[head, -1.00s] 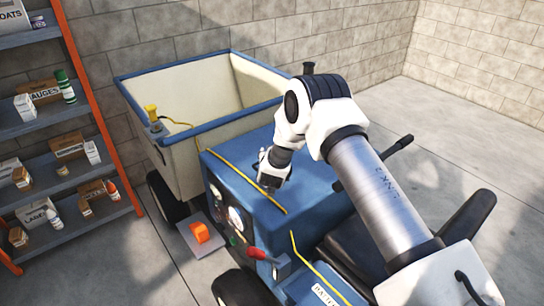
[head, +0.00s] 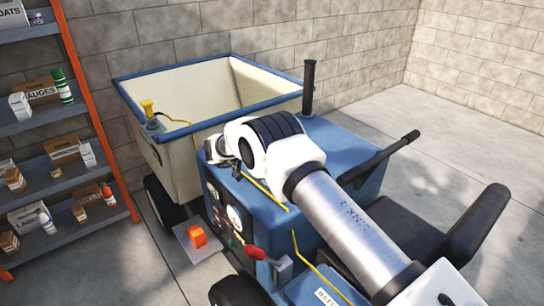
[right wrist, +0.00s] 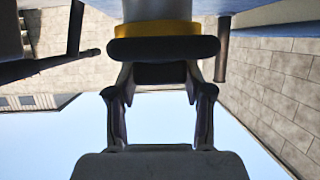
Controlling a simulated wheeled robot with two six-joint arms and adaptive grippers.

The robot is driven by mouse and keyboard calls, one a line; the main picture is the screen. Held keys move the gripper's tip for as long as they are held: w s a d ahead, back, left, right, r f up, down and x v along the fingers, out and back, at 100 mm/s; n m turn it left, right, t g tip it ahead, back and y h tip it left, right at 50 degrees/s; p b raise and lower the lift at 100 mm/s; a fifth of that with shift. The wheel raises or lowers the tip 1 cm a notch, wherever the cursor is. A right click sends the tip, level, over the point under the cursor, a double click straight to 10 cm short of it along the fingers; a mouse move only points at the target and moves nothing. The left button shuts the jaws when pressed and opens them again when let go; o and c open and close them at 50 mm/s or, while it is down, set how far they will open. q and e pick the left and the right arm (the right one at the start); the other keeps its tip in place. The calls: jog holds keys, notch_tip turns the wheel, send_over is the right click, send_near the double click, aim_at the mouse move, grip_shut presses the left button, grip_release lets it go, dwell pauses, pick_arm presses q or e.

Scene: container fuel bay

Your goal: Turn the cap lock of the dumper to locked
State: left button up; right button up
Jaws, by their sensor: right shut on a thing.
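The dumper (head: 340,150) is a blue machine with a cream skip (head: 190,160) at its far end. My right arm reaches over its hood from the right. My right gripper (head: 220,150) is at the hood's left far corner, mostly hidden behind its own wrist. In the right wrist view the right gripper (right wrist: 160,78) is shut on a dark part under a wide dark rim with a yellow ring (right wrist: 155,30); this appears to be the cap lock (right wrist: 163,48). The cap lock is hidden by my arm in the head view, and its turn position cannot be read. My left gripper is not in view.
A dark upright exhaust pipe (head: 308,88) stands behind my arm on the hood. A black lever (head: 390,155) and seat (head: 470,235) are at the right. Shelves (head: 50,165) stand at the left.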

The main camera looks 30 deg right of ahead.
jog(key=shift+m+g+b, duration=0.4)
jog(key=shift+b, duration=0.05)
jog(key=shift+r, duration=0.1)
jog(key=o, duration=1.2)
jog(key=v, duration=1.2)
jog(key=shift+w, duration=0.1)
